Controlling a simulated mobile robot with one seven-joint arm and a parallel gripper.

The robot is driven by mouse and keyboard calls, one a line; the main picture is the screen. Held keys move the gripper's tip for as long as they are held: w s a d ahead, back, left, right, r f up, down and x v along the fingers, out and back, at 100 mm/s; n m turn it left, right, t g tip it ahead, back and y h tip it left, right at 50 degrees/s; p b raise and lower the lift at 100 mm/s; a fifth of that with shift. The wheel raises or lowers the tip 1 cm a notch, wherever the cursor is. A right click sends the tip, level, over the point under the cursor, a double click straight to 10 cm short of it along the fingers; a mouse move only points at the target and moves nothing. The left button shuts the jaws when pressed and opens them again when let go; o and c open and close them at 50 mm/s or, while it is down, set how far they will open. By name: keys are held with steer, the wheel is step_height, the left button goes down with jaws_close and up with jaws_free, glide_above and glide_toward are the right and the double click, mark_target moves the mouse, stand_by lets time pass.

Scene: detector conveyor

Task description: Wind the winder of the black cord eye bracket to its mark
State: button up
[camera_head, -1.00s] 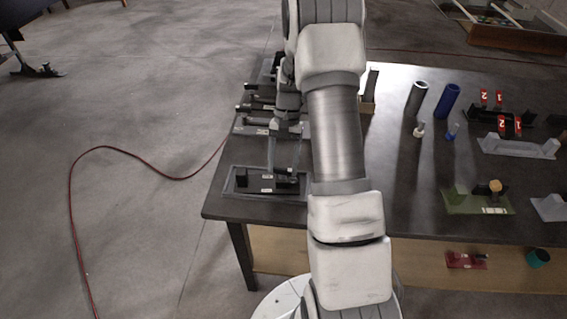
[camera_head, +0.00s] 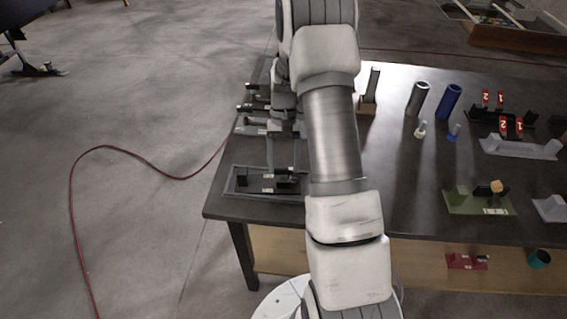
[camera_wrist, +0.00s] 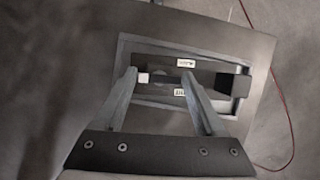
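A black bracket on a grey-rimmed base (camera_head: 240,180) sits at the table's near left corner. It also shows in the wrist view, with a black block (camera_wrist: 240,86) at its right end and small white labels. My gripper (camera_head: 285,172) is over the right part of this bracket. In the wrist view my gripper (camera_wrist: 159,76) has its two fingers apart, with dark bracket parts beyond and between the tips.
More dark brackets (camera_head: 250,125) stand behind along the left table edge. To the right are a grey cylinder (camera_head: 417,98), a blue cylinder (camera_head: 449,101), a green bracket (camera_head: 470,203) and a grey bracket (camera_head: 520,148). A red cable (camera_head: 110,150) lies on the floor at left.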

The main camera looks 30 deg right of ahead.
steer(key=o, duration=0.3)
steer(key=v, duration=1.7)
steer(key=shift+r+p, duration=0.2)
steer(key=shift+p, duration=0.1)
